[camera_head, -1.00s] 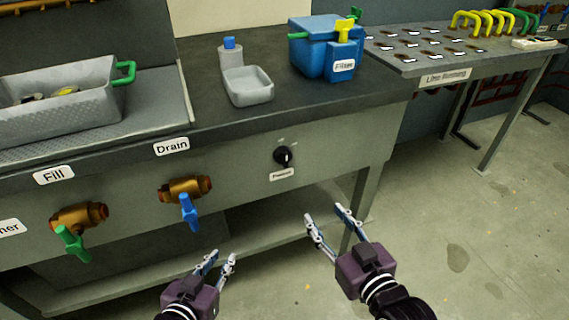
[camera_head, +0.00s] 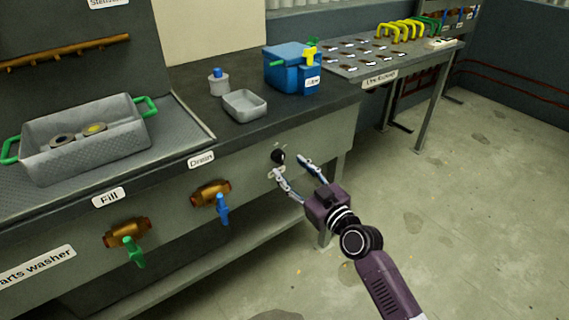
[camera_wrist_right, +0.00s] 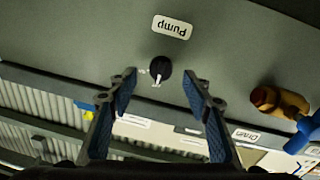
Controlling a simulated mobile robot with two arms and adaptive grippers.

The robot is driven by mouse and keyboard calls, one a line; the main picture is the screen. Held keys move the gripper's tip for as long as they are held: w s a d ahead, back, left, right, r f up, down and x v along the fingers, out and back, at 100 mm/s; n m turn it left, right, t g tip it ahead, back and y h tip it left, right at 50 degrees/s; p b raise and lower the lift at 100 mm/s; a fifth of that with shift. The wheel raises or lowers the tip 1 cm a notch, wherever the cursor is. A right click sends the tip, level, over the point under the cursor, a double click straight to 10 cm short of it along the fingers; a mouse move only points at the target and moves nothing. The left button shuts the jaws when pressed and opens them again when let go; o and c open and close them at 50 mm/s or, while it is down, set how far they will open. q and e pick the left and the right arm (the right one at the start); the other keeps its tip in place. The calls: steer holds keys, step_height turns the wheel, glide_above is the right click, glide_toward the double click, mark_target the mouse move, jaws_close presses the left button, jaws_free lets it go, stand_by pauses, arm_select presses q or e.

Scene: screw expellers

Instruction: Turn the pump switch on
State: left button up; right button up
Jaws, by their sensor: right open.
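The pump switch (camera_head: 278,156) is a small black rotary knob on the grey front panel of the bench. In the right wrist view the knob (camera_wrist_right: 160,68) has a pale pointer mark, and a white "Pump" label (camera_wrist_right: 172,27) appears upside down beside it. My right gripper (camera_head: 288,166) is open in front of the panel, its fingers spread to either side of the knob in the head view. In the wrist view the fingertips (camera_wrist_right: 163,77) are on both sides of the knob, and I see no contact. My left gripper is out of view.
Left of the knob are a brass drain valve (camera_head: 210,193) with a blue handle and a brass fill valve (camera_head: 127,232) with a green handle. On the bench are a grey basket (camera_head: 85,150), a small tray (camera_head: 245,105) and a blue box (camera_head: 290,70). Floor at right is clear.

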mark_target(282, 161)
steer(key=shift+x, duration=2.15)
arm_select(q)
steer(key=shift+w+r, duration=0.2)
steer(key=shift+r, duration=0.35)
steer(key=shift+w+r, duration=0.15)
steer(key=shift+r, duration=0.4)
arm_select(e)
steer(key=c, duration=1.2)
steer(key=shift+o, duration=0.2)
